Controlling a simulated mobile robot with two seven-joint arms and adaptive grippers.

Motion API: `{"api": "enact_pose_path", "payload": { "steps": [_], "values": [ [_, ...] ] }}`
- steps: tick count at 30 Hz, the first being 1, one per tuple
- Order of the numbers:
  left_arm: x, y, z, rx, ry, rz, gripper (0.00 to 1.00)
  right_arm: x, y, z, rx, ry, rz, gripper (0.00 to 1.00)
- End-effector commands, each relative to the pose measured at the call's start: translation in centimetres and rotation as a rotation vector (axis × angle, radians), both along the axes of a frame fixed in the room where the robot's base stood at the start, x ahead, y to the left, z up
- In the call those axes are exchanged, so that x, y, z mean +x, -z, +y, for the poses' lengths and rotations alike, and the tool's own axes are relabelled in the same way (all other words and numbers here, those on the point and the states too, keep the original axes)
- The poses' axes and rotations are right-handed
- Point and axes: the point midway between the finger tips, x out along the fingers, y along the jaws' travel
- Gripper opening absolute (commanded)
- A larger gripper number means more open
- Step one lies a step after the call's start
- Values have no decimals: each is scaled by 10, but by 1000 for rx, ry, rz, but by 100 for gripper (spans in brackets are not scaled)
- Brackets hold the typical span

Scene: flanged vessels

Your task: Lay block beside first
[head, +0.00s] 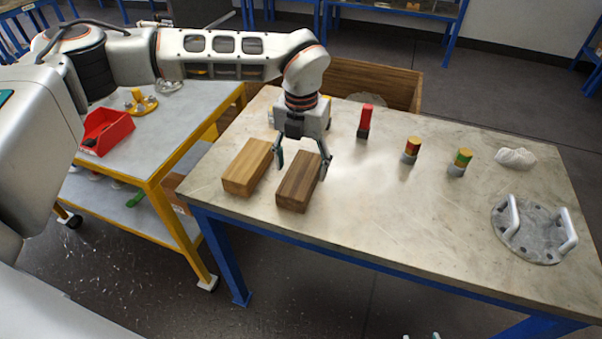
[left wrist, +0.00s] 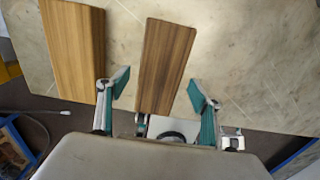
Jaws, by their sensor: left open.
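A lighter wooden block (head: 247,167) lies at the left end of the stone-topped table (head: 400,215). A darker brown wooden block (head: 298,184) lies just right of it, roughly parallel, with a narrow gap between. In the left wrist view the light block (left wrist: 75,45) is at the left and the dark block (left wrist: 165,60) is in the middle. My left gripper (head: 303,165) is open over the dark block, one finger to each side. Whether the fingers touch it cannot be told. Small tips, apparently my right gripper (head: 420,336), barely show at the bottom edge.
A red-and-black cylinder (head: 365,121) and two banded cylinders (head: 411,150) (head: 460,162) stand farther right. A white ribbed piece (head: 515,158) and a grey flange with handles (head: 533,229) are at the right end. A yellow-framed cart (head: 165,130) with a red bin (head: 106,131) stands left.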

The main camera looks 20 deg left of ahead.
Motion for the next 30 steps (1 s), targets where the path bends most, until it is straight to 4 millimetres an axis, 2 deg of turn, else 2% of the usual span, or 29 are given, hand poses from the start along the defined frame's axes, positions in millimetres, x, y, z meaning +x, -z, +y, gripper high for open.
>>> {"api": "enact_pose_path", "payload": {
  "steps": [1, 6, 12, 18, 30],
  "values": [
    [1, -15, 0, 0, 0, -7, 65, 1, -3, 0, 2, 0, -3, 40],
    [1, -49, 0, 0, -1, -5, 65, 0, -3, 1, 4, 0, -1, 40],
    [0, -76, 0, 1, 1, -2, 65, -1, -1, 2, 5, -1, 6, 40],
    [0, -85, 0, 0, 1, 0, 65, -2, 0, 2, 6, -1, 8, 40],
    [0, -85, 0, 0, 1, 0, 65, 0, -4, 2, 7, 0, 0, 40]
  ]
}}
